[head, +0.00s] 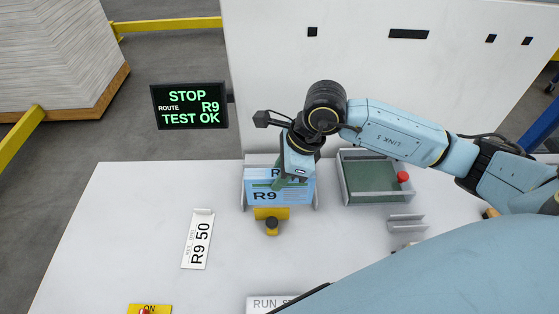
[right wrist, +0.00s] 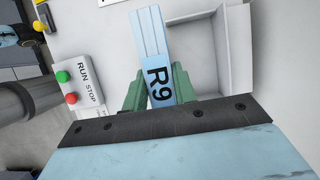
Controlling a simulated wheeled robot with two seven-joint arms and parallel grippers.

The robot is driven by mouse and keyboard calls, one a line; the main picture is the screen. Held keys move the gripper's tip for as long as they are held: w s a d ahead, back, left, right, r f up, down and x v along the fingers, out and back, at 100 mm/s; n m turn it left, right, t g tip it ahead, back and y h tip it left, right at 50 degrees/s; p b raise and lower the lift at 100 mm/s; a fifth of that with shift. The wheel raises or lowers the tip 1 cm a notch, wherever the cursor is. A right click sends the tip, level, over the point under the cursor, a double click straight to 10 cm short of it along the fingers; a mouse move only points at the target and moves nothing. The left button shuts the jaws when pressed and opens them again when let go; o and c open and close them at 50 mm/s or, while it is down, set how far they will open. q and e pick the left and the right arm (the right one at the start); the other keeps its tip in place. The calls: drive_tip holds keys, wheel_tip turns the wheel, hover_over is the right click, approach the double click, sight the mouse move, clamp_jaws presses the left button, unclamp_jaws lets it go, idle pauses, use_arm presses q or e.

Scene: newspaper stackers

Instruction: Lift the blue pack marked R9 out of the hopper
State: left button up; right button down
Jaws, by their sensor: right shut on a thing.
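A light blue pack marked R9 (head: 262,197) is in the grey hopper (head: 317,192), between its side walls, in the head view. Part of a second R marking shows just above its front face, partly hidden by my gripper. My right gripper (head: 282,182) points down over the hopper, with a green finger across the pack's front. In the right wrist view the pack (right wrist: 153,45) stands between the two green fingers of my right gripper (right wrist: 158,92), which is shut on it. I cannot tell whether the pack is clear of the hopper floor. My left gripper is not in view.
A yellow piece with a black knob (head: 271,224) is in front. A screen (head: 189,106) reads STOP, ROUTE R9, TEST OK.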

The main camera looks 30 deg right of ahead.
drive_tip(key=s+a, duration=0.3)
drive_tip(key=s, duration=0.3)
drive_tip(key=s+a+r, duration=0.1)
drive_tip(key=s+a, duration=0.2)
drive_tip(key=s, duration=0.4)
drive_tip(key=shift+s+a+p, duration=0.2)
drive_tip(key=shift+a+p, duration=0.1)
drive_tip(key=shift+p, duration=0.15)
idle(0.4)
